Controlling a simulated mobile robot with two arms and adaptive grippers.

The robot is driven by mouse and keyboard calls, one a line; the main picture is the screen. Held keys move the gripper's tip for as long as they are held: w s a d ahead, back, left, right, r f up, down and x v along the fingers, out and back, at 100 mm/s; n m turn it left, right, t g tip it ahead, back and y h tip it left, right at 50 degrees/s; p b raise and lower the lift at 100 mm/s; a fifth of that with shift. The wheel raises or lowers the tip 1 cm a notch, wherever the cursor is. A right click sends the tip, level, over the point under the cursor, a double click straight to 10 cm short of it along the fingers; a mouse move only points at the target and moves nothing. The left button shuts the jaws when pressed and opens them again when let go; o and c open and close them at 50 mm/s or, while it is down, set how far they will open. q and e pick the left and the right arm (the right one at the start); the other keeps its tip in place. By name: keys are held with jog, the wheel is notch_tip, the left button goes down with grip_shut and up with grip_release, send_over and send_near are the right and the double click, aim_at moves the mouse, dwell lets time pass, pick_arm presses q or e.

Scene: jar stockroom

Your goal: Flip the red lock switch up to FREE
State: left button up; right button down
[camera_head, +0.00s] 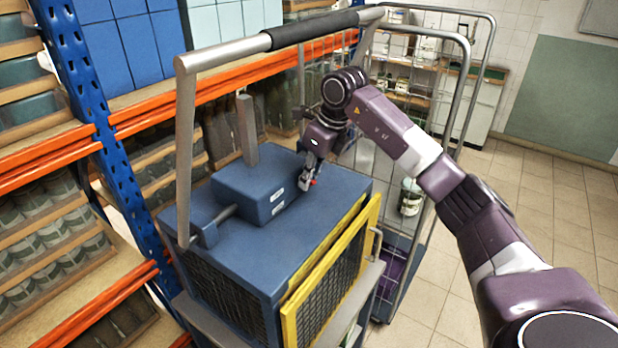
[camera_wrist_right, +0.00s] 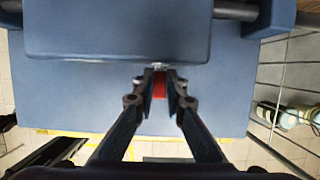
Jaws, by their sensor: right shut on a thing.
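The red lock switch (camera_wrist_right: 159,86) sits at the edge of the raised blue box (camera_head: 258,190) on top of the blue machine. In the right wrist view it lies between my right gripper's fingertips (camera_wrist_right: 160,84). In the head view the right gripper (camera_head: 308,180) reaches down to the box's right side, with a bit of red (camera_head: 314,182) at its tips. The gripper is shut on the switch. Two small white labels (camera_head: 278,194) are on the box face; their words are too small to read. My left gripper is not in view.
A grey handle frame with a black grip (camera_head: 313,28) arches over the machine. A yellow-framed grille (camera_head: 325,280) is on its front. A wire trolley with jars (camera_head: 410,196) stands right behind it. Blue and orange shelving (camera_head: 75,135) fills the left. Tiled floor (camera_head: 580,205) is open at right.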

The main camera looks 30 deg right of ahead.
jog(key=c, duration=2)
grip_release()
jog(key=shift+o, duration=0.2)
jog(key=v, duration=1.2)
jog(key=shift+d, duration=0.1)
